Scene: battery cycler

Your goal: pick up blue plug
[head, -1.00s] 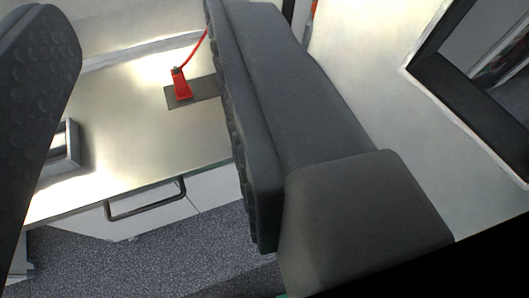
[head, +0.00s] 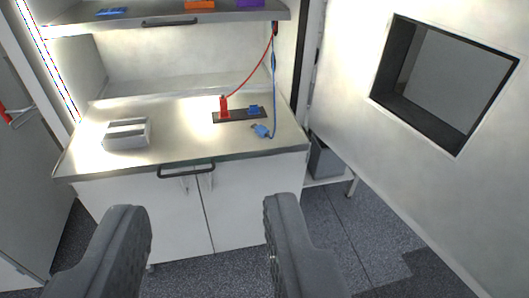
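The blue plug (head: 262,131) lies on the pale worktop (head: 180,162), near its front right, on the end of a blue cable (head: 274,95) that hangs from above. Behind it a dark strip (head: 230,116) holds a red plug (head: 224,106) with a red cable and a small blue piece (head: 253,110). My gripper (head: 208,215) is open and empty. Its two dark fingers are low in the picture, in front of the cabinet and apart from the blue plug.
A grey box (head: 127,133) stands on the worktop's left. A shelf (head: 180,14) with blue, orange and purple items is above. A handle (head: 186,171) sticks out at the front edge. A white panel with a dark-framed opening (head: 444,82) stands at right.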

